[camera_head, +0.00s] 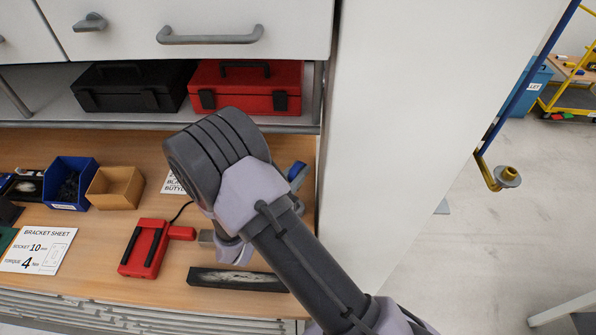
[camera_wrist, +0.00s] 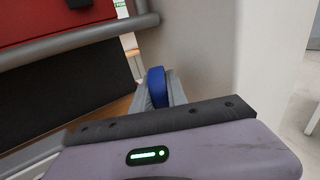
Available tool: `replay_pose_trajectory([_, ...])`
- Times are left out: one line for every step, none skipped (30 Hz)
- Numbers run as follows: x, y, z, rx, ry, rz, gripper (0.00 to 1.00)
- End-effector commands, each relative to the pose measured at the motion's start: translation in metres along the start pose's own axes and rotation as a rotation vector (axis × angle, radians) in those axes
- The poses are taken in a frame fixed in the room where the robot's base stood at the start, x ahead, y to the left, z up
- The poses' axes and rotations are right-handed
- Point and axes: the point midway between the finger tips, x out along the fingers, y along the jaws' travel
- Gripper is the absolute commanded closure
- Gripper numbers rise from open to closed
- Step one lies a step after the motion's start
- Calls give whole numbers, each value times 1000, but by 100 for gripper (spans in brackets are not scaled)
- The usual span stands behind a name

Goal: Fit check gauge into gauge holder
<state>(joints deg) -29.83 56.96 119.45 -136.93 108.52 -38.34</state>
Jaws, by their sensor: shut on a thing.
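My gripper (camera_wrist: 159,88) is at the right end of the workbench, beside the white cabinet side. In the wrist view its grey fingers are shut on a blue rounded piece, which I take to be the check gauge (camera_wrist: 156,80). The gauge also shows in the head view (camera_head: 297,171), just past my arm. My arm hides most of the gripper there and the bench under it. The rest of the gauge is hidden by the fingers. I cannot pick out the gauge holder for certain; it may be behind my arm.
A red device (camera_head: 146,250) with black bars and a dark shallow tray (camera_head: 235,279) lie on the bench (camera_head: 100,280). Blue (camera_head: 68,182) and tan bins (camera_head: 114,188) stand left. Black (camera_head: 130,87) and red cases (camera_head: 243,88) sit on the shelf. The white cabinet side (camera_head: 400,120) bounds the right.

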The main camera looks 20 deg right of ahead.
Motion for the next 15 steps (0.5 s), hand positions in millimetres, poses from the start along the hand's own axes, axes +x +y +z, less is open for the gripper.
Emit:
replay_pose_trajectory([0, 0, 0, 0, 0, 0, 100])
replay_pose_trajectory([0, 0, 0, 0, 0, 0, 100])
replay_pose_trajectory([0, 0, 0, 0, 0, 0, 100])
replay_pose_trajectory([0, 0, 0, 0, 0, 0, 100])
replay_pose_trajectory([0, 0, 0, 0, 0, 0, 100])
replay_pose_trajectory([0, 0, 0, 0, 0, 0, 100])
replay_pose_trajectory([0, 0, 0, 0, 0, 0, 100])
replay_pose_trajectory([0, 0, 0, 0, 0, 0, 100])
replay_pose_trajectory([0, 0, 0, 1, -1, 0, 100])
replay_pose_trajectory([0, 0, -1, 1, -1, 0, 100])
replay_pose_trajectory([0, 0, -2, 0, -1, 0, 100])
replay_pose_trajectory([0, 0, -4, 0, -1, 0, 100])
replay_pose_trajectory([0, 0, -6, 0, -1, 0, 100])
replay_pose_trajectory([0, 0, -9, 0, -1, 0, 100])
replay_pose_trajectory([0, 0, -13, 0, -1, 0, 100])
